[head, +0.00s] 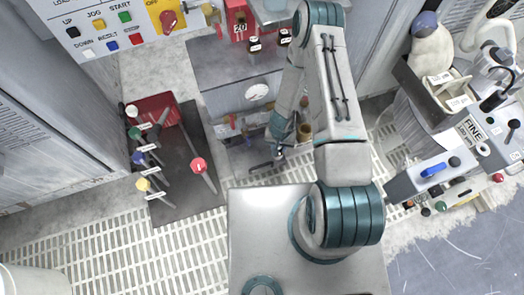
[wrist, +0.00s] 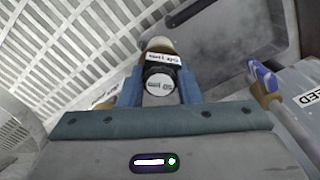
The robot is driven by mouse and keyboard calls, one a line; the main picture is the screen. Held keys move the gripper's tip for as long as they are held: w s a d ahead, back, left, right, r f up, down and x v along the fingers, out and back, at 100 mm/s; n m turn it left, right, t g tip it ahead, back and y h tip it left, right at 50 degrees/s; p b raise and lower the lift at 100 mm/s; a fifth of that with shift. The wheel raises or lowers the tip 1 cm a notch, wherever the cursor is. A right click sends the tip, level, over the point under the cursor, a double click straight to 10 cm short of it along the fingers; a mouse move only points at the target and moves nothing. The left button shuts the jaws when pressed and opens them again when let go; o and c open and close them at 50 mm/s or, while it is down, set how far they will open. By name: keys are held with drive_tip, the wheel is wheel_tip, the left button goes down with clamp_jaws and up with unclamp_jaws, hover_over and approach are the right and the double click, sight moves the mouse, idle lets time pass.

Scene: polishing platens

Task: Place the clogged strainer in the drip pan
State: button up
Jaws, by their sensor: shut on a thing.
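My gripper (wrist: 160,92) shows at the bottom of the wrist view, with its two blue fingers closed on a small dark object. That object (wrist: 159,86) has a pale round label on its near end, and I take it to be the strainer, though its lettering is too small to read surely. A white tag and a pale rounded end show just beyond it. In the head view my gripper (head: 279,152) hangs low past my arm, and what it holds is too small to make out. A dark grey tray-like surface (wrist: 235,45) lies at upper right in the wrist view; I cannot tell whether it is the drip pan.
A dark mat (head: 190,195) with several labelled coloured-knob rods and a red tray (head: 152,110) lies at left. The FINE machine (head: 470,130) stands at right. Slatted floor surrounds these.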

drive_tip(key=shift+w+a+f+b, duration=0.25)
drive_tip(key=shift+a+f+b, duration=0.25)
drive_tip(key=shift+a+f, duration=0.6)
drive_tip(key=shift+w+a+f+b, duration=0.3)
drive_tip(key=shift+a+f+b, duration=0.4)
drive_tip(key=shift+f, duration=0.75)
drive_tip(key=shift+w+a+f+b, duration=0.25)
drive_tip(key=shift+a+f+b, duration=0.1)
drive_tip(key=shift+a+f, duration=0.8)
drive_tip(key=shift+d+f, duration=0.1)
drive_tip(key=shift+f, duration=0.1)
drive_tip(key=o, duration=1)
